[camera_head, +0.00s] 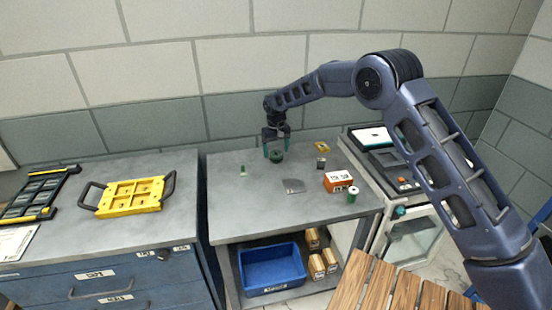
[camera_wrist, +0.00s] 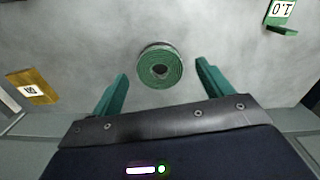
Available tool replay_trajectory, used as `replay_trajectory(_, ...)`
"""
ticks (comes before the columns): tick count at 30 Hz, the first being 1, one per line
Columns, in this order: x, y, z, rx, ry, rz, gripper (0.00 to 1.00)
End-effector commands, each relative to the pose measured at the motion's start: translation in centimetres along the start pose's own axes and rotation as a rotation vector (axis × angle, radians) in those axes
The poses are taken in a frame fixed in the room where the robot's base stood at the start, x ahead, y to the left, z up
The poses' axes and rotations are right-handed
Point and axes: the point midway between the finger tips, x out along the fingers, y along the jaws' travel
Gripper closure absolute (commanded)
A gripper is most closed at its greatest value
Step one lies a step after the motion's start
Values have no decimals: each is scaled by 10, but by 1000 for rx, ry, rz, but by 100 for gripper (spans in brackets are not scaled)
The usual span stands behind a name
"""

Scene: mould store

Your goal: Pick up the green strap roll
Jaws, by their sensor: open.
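The green strap roll (camera_wrist: 159,67) lies on the grey table top, its coiled green face and dark centre hole showing in the wrist view. In the head view the roll (camera_head: 276,157) is a small dark green disc near the back of the table. My gripper (camera_wrist: 163,75) is open, with its two green fingers apart on either side of the roll's near edge. In the head view my gripper (camera_head: 277,150) points down over the roll, and the fingers partly cover it. I cannot tell the exact height of the fingertips above the table.
A small green block (camera_head: 243,170) stands left of the roll. A yellow piece (camera_head: 321,147), a grey cup (camera_head: 320,162), a grey plate (camera_head: 294,186), an orange box (camera_head: 338,181) and a green-topped spool (camera_head: 353,194) are to the right. A blue bin (camera_head: 270,289) sits below.

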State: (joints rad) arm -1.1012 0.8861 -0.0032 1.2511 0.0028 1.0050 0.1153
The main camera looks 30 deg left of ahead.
Motion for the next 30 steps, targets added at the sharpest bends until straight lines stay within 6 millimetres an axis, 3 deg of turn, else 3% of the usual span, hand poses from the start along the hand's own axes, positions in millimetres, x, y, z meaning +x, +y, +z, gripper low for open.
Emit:
replay_trajectory(6, 27, 0, -1, 1, 0, 0, 21)
replay_trajectory(13, 28, 0, -1, 1, 1, 0, 21)
replay_trajectory(21, 28, 0, -1, 1, 1, 0, 72)
replay_trajectory(30, 26, 0, -1, 1, 1, 0, 73)
